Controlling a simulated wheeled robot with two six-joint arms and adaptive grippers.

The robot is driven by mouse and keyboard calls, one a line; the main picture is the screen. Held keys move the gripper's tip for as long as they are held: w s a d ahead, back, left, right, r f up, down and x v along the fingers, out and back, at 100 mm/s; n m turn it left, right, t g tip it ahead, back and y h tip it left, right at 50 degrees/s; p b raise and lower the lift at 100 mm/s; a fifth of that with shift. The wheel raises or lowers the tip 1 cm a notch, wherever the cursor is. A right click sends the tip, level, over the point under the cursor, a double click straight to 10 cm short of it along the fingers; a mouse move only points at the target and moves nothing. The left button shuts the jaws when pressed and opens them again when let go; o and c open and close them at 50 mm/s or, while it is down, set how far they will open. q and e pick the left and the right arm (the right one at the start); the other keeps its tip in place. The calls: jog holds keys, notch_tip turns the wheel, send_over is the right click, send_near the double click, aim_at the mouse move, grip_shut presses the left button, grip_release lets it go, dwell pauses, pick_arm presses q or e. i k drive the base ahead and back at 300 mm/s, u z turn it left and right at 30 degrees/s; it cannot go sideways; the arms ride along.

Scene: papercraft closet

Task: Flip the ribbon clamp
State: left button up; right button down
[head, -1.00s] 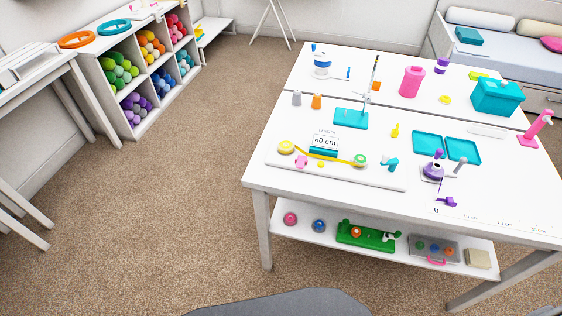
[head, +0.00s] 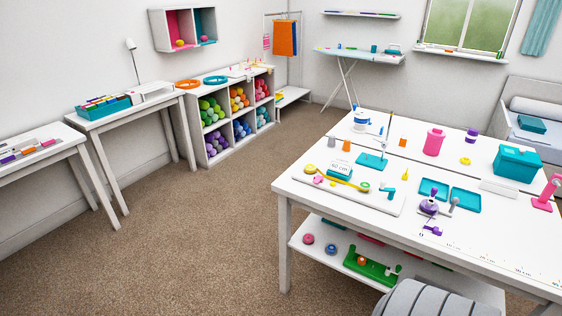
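On the white worktable, a pale board (head: 376,202) holds a yellow ribbon (head: 336,180) stretched between a yellow spool (head: 310,169) and a green-ringed spool (head: 364,187). A "60 cm" sign (head: 339,169) stands behind the ribbon. A small pink piece (head: 318,180) is at the board's left part, and a teal lever-like piece (head: 388,193) is at its right. I cannot tell which of these is the ribbon clamp, or which way it is turned; they are too small. Neither gripper is in view.
The worktable (head: 300,193) also holds a teal box (head: 517,161), pink canister (head: 433,142), teal trays (head: 465,198) and a purple device (head: 428,206). Its lower shelf (head: 335,260) holds spools and a green item. A yarn shelf (head: 228,118) and desks line the left. Carpet (head: 200,240) is clear between.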

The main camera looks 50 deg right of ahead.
aim_at(318, 178)
jog(key=i, duration=1.75)
jog(key=z, duration=0.9)
